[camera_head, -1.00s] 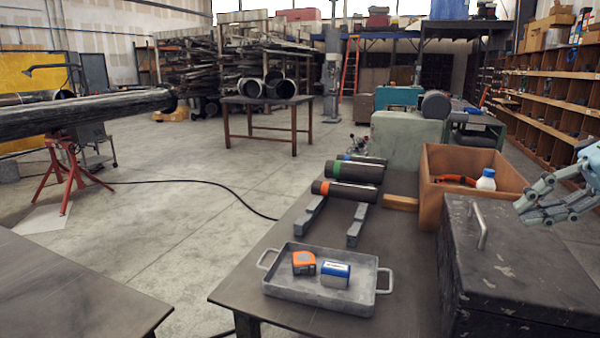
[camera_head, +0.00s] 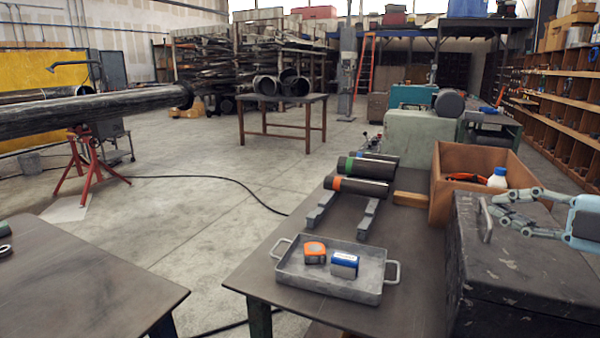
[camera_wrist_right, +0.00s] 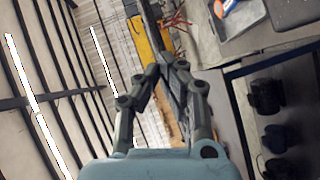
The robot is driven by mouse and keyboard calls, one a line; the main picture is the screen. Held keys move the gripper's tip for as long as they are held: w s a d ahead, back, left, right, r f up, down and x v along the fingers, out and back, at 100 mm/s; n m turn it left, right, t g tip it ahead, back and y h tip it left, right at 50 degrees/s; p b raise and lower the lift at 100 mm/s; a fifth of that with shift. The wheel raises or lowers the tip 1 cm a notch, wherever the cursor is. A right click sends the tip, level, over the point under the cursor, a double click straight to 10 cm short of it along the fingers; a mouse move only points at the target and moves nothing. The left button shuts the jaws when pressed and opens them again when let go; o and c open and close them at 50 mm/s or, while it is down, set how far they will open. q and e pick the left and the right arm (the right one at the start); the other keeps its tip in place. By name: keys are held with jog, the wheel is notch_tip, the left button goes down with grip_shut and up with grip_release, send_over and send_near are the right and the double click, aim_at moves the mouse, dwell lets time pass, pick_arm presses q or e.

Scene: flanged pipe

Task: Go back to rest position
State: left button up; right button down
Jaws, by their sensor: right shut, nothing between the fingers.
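My right gripper (camera_head: 490,207) reaches in from the right above the black toolbox (camera_head: 520,270). Its fingers are closed together with nothing between them. In the right wrist view the fingertips (camera_wrist_right: 170,66) meet in the upper middle, with a tilted view of the room behind. My left gripper is in neither view. The long dark flanged pipe (camera_head: 90,110) lies on a red stand (camera_head: 88,160) at the left.
A grey tray (camera_head: 330,286) holds an orange tape measure (camera_head: 314,252) and a blue-white box (camera_head: 344,265). Behind it, several dark pipes (camera_head: 362,188) lie near two grey bars. A wooden crate (camera_head: 458,204) with a white bottle (camera_head: 498,178) stands behind the toolbox.

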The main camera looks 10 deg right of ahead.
jog(key=s+f+m+g+h, duration=0.3)
jog(key=s+f+m+h, duration=0.65)
jog(key=m, duration=0.55)
jog(key=s+a+f+m+g+y, duration=0.1)
jog(key=s+a+f+g, duration=0.15)
jog(key=s, duration=0.25)
jog(key=s+a+f+m+g+y, duration=0.1)
jog(key=s+a+f+m+g, duration=0.15)
jog(key=s+a, duration=0.2)
jog(key=s+a+f+m+g, duration=0.1)
jog(key=s+a+f+g, duration=0.15)
jog(key=s, duration=0.25)
notch_tip(320, 180, down, 36)
jog(key=s+d+g+b, duration=0.2)
jog(key=s+d+b, duration=0.1)
jog(key=b, duration=0.6)
jog(key=s+f+b, duration=0.5)
jog(key=s+f, duration=1.2)
jog(key=f, duration=0.3)
jog(key=shift+d+g, duration=0.4)
jog(key=shift+g, duration=0.05)
